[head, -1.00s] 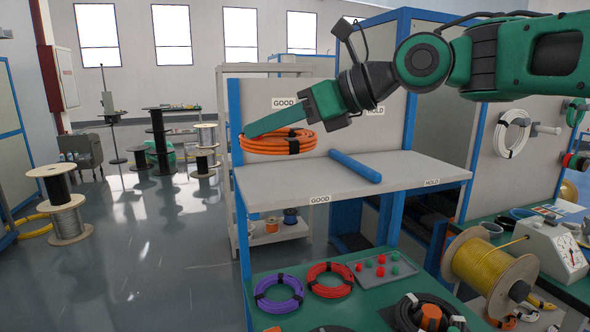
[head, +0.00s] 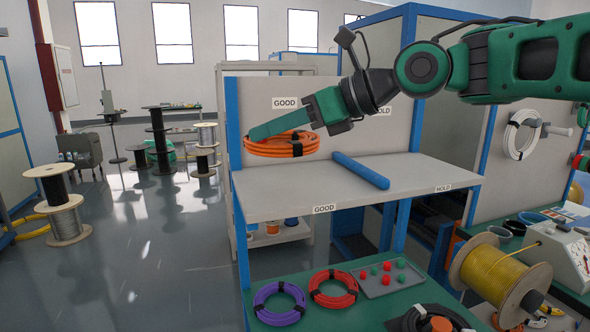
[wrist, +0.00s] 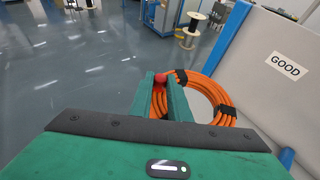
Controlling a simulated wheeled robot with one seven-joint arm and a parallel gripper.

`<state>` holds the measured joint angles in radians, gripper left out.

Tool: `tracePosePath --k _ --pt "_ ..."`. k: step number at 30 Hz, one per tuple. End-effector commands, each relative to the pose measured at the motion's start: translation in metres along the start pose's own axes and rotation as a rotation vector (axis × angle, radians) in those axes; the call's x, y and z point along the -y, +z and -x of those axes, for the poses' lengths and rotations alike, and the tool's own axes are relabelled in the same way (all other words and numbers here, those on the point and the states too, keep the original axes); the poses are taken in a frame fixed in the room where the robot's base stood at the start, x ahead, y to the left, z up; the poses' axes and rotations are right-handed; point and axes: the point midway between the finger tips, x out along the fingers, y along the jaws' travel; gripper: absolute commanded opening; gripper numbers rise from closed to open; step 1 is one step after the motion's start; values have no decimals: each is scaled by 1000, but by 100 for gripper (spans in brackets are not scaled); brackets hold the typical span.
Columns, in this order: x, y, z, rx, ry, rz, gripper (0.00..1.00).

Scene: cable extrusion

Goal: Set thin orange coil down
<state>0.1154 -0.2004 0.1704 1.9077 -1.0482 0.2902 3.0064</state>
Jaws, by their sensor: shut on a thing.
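The thin orange coil (head: 282,150) is held in the air above the GOOD side of the grey shelf (head: 285,203). It has black ties, and in the wrist view the coil (wrist: 225,97) hangs at the fingers, with a red thing (wrist: 160,78) at the tips. My gripper (head: 255,136) is shut on the coil's left part, in front of the back panel. The fingers hide part of the coil. A gap shows between the coil and the shelf surface.
A blue bar (head: 360,170) divides the shelf into the GOOD side at left and the HOLD side at right. The GOOD side is bare. A blue post (head: 234,130) stands at the shelf's left edge. Purple (head: 279,303) and red (head: 333,288) coils lie on the green bench below.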

Motion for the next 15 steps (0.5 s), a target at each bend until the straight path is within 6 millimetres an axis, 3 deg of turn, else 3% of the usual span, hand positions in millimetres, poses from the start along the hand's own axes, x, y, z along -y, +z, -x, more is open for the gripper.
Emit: tracePosePath --k 5,15 --pt "9 -4 1 3 -3 -5 0" --pt "75 -44 -12 3 0 -7 0"
